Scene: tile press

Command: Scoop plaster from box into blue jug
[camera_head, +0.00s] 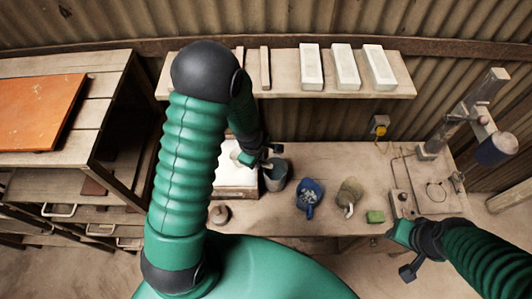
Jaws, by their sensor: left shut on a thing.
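The plaster box (237,192) stands on the bench, its pale contents partly hidden behind my left arm. The blue jug (309,192) stands on the bench to the right of the box, with pale pieces or liquid showing inside. A dark grey container (275,177) stands between box and jug, just below the gripper. My right gripper (403,252) is at the bench's front right; its finger opening is unclear.
A beige jug or brush pot (349,195) and a green sponge (375,217) are right of the blue jug. A press stand (433,146) is at the right. A shelf (290,88) with white blocks (345,68) hangs above. Bench space behind the jugs is clear.

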